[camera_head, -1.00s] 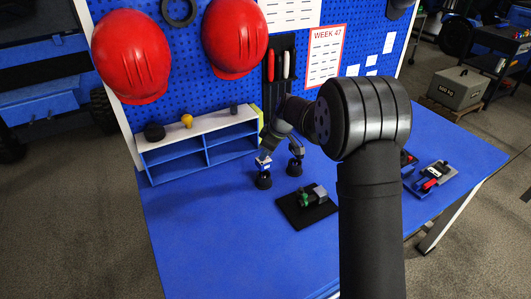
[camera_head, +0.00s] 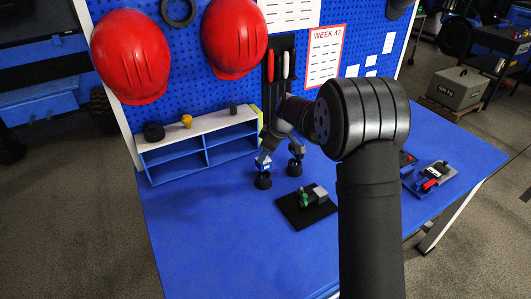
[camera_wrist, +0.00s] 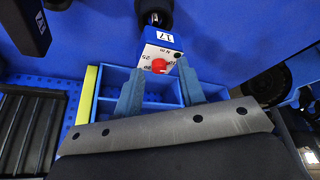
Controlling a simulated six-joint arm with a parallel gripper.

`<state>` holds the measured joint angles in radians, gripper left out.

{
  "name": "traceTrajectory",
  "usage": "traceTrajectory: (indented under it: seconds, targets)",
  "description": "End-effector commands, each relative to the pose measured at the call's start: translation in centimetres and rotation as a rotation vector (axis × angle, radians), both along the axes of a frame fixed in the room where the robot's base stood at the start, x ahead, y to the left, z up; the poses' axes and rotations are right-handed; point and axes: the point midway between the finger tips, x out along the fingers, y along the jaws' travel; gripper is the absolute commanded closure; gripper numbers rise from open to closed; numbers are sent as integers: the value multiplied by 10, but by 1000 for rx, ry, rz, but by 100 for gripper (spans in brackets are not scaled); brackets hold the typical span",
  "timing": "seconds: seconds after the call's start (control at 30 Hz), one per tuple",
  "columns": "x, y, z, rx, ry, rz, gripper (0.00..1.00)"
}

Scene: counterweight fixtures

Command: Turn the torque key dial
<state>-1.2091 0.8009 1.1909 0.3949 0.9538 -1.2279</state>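The torque key dial is a small blue box on a round black foot (camera_head: 264,182), standing on the blue table left of my arm. Its white face with dark figures (camera_wrist: 164,50) and red knob (camera_wrist: 159,65) show upside down in the wrist view. My gripper (camera_wrist: 160,74) is open, its two blue-grey fingers apart. The fingertips lie on either side of the knob in the picture, pointing at the face. I cannot tell whether they touch it.
A similar device on a black foot (camera_head: 295,170) stands close right. A black plate (camera_head: 305,208) with a green and grey fixture is in front. A low shelf (camera_head: 200,145) stands behind left, and a blue tray (camera_head: 433,180) lies right. The front left table is clear.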

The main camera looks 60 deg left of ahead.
Motion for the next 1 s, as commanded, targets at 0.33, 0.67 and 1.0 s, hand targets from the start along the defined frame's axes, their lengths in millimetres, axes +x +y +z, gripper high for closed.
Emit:
traceTrajectory:
  seconds: [0.33,0.67,1.0]
  targets:
    - [10,-13,39,4,-2,-3,63]
    - [27,-39,115,4,-2,-1,63]
    - [37,-54,158,1,0,0,63]
